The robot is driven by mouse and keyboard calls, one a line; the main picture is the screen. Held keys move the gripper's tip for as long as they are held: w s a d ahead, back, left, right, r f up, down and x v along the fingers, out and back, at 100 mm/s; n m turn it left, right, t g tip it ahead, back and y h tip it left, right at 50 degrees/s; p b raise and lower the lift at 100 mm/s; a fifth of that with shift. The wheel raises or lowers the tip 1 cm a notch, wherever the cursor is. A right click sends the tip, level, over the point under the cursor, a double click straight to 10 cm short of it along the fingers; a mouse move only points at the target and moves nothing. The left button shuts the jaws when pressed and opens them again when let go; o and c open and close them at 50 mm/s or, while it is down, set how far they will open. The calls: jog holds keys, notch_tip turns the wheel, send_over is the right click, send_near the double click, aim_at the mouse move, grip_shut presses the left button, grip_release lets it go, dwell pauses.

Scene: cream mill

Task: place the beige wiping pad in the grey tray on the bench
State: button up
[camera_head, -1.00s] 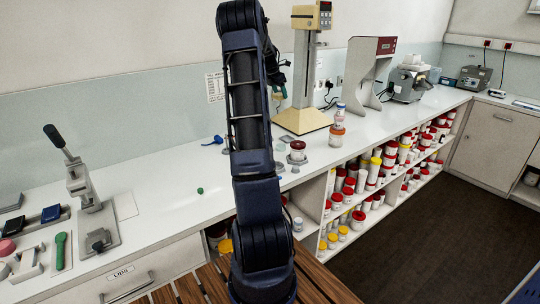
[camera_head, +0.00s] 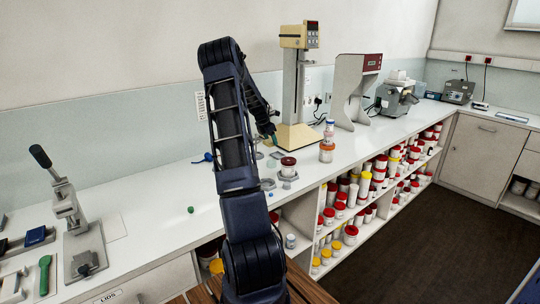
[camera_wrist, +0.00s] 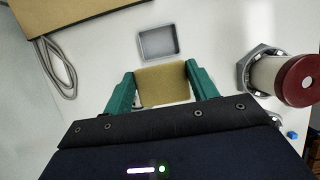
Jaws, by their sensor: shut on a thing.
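The beige wiping pad (camera_wrist: 163,84) is between the two teal fingers of my gripper (camera_wrist: 160,77) in the wrist view, and they are shut on its sides. The grey tray (camera_wrist: 158,57), a shallow rectangle with a raised rim, lies on the white bench just beyond the pad's far edge. No overlap of pad and tray shows clearly. In the head view only a green fingertip of my gripper (camera_head: 274,138) shows behind my arm, over the bench in front of the cream stand.
A jar with a dark red lid (camera_wrist: 300,80) stands on a hexagonal base right of my gripper. A grey cable (camera_wrist: 62,72) lies at left, near the cream stand's base (camera_wrist: 75,12). A stacked orange-and-white jar (camera_head: 327,150) stands farther right.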

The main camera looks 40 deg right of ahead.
jog(key=shift+f, duration=4.35)
jog(key=o, duration=1)
jog(key=shift+f, duration=0.1)
jog(key=shift+o, duration=0.2)
